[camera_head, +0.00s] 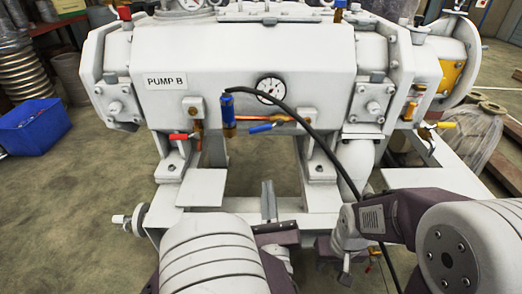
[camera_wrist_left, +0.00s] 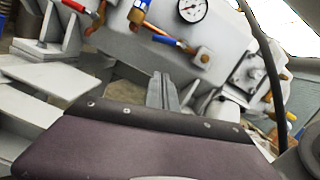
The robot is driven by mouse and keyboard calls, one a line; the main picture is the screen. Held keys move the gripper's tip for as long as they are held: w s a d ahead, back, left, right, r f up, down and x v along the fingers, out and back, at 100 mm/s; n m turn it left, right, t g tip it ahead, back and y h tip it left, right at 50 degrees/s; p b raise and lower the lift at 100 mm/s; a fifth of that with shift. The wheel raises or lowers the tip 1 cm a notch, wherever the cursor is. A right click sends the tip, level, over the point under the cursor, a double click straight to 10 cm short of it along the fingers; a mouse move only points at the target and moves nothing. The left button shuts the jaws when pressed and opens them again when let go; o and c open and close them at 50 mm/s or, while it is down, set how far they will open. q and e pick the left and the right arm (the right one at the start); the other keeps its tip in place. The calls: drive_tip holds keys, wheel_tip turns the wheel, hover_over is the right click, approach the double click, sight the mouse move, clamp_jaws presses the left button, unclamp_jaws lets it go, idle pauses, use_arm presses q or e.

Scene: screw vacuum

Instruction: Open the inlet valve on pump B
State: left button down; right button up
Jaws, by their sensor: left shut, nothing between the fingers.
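The white pump (camera_head: 240,55) carries a "PUMP B" label (camera_head: 165,82). Three coloured levers show: red (camera_head: 181,136) at left on its front, blue (camera_head: 262,128) at centre below a gauge (camera_head: 271,88), and yellow (camera_head: 440,125) at right. I cannot tell which is the inlet valve. In the left wrist view the red lever (camera_wrist_left: 74,6), blue lever (camera_wrist_left: 164,40) and yellow lever (camera_wrist_left: 291,116) show. My left gripper (camera_head: 268,188) is shut and empty, below and apart from the blue lever; its fingers (camera_wrist_left: 162,82) point upward. My right gripper (camera_head: 345,275) is low, partly hidden, its jaws unclear.
A black hose (camera_head: 318,140) with a blue fitting (camera_head: 227,105) hangs across the pump front and down past my right arm. The white frame (camera_head: 185,220) lies below the pump. A blue bin (camera_head: 32,125) stands at left on open floor (camera_head: 60,220).

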use_arm(q)
drive_tip(key=p, duration=0.2)
approach(265, 127)
drive_tip(key=w+f, duration=0.4)
drive_tip(key=w+r+p, duration=0.1)
drive_tip(key=w+a+r+p, duration=0.1)
drive_tip(key=p, duration=0.1)
drive_tip(key=shift+w+a+r, duration=0.15)
drive_tip(key=shift+w+r, duration=0.25)
